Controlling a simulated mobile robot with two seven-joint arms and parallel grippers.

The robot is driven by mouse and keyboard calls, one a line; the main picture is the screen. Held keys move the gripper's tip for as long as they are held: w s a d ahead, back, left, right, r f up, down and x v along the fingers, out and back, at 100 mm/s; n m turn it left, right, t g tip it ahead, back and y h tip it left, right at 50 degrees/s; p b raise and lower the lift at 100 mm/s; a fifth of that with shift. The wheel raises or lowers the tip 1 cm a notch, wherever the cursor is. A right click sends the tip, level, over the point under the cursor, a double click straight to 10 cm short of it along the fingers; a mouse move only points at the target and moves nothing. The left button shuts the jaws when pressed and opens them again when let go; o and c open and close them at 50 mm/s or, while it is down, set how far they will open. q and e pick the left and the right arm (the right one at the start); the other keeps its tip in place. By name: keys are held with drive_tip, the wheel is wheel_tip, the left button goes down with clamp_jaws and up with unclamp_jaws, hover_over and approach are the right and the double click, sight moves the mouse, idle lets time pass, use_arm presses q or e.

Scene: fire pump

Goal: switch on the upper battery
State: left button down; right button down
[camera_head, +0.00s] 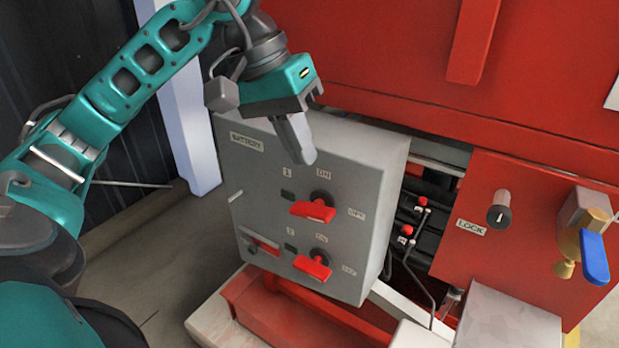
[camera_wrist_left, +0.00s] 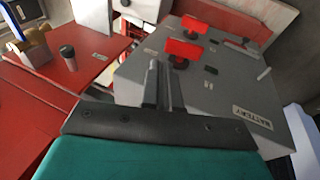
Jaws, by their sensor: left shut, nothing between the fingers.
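The grey battery box (camera_head: 265,165) carries two red rotary switches on its front. The upper battery switch (camera_head: 313,211) has its red handle lying nearly level, with ON printed above and OFF to its right. The lower switch (camera_head: 313,267) looks alike and sits in a similar position. My left gripper (camera_head: 303,155) is shut and empty, above the upper switch and apart from it, near the ON label. In the left wrist view, the shut fingers (camera_wrist_left: 157,85) show before the box, with the upper switch (camera_wrist_left: 184,50) beyond them. My right gripper is not in view.
A red panel (camera_head: 480,260) with a LOCK label and a black knob (camera_head: 499,215) stands right of the box. A valve with a blue lever (camera_head: 594,257) is at the far right. A large red body (camera_head: 400,70) rises behind. Space before the switches looks clear.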

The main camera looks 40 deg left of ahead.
sight(301, 204)
use_arm(q)
drive_tip(key=a+y, duration=0.1)
drive_tip(key=a+r+y, duration=0.1)
drive_tip(key=a, duration=0.1)
drive_tip(key=a+r, duration=0.1)
drive_tip(key=a, duration=0.1)
drive_tip(key=shift+r+m+t+y, duration=0.25)
drive_tip(key=shift+m+t+y, duration=0.15)
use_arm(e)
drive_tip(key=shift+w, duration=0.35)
